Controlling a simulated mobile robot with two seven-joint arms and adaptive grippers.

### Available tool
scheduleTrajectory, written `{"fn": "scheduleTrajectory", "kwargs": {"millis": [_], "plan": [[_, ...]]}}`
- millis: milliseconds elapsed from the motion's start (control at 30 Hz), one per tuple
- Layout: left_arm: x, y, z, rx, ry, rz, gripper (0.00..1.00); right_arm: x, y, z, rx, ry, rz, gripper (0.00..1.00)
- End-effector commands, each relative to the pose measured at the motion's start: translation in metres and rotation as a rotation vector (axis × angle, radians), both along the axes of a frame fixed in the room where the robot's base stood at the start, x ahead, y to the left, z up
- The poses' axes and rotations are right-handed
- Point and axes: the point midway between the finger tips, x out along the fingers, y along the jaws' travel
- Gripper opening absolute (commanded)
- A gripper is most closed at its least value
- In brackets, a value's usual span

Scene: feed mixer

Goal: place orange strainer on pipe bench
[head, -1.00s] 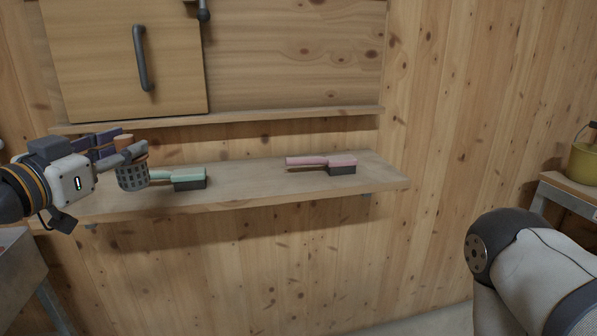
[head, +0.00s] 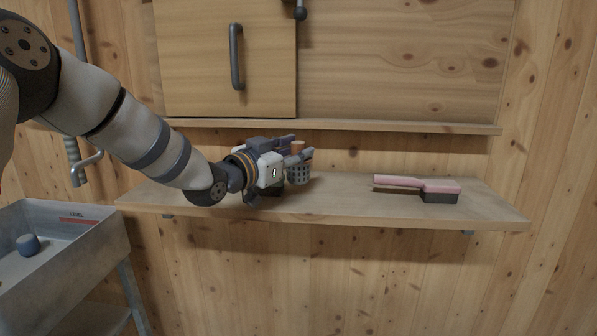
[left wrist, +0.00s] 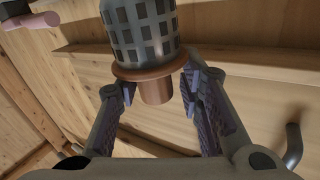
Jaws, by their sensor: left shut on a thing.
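The strainer is a grey mesh basket (head: 298,174) with an orange-brown collar and knob (head: 298,147). My left gripper (head: 299,157) is shut on its knob end and holds it in front of the wall shelf. In the left wrist view the mesh basket (left wrist: 140,30) points away from the palm, and the knob (left wrist: 155,90) lies between the fingers of my left gripper (left wrist: 152,92). I cannot tell whether the basket touches anything. No pipe bench can be made out for certain. My right gripper is out of view.
The wooden shelf (head: 340,205) carries a pink brush (head: 440,188) on the right. A green brush is mostly hidden behind my left gripper. Above is a wooden panel door with a dark handle (head: 236,57). A metal trough (head: 60,265) holding a blue-grey cylinder (head: 28,244) stands at left.

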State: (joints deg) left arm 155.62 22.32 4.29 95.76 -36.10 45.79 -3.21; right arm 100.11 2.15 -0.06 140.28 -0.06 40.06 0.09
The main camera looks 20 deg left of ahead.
Motion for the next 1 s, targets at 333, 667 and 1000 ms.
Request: {"fn": "scheduleTrajectory", "kwargs": {"millis": [333, 667, 1000], "plan": [[0.005, -0.001, -0.035, -0.001, -0.004, -0.001, 0.00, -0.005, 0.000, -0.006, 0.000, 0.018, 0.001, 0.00], [0.005, 0.000, -0.038, 0.000, -0.002, 0.000, 0.54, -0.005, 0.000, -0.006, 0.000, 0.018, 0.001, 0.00], [0.005, 0.000, -0.033, 0.000, -0.004, 0.000, 0.54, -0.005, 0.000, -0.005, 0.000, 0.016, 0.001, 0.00]]}}
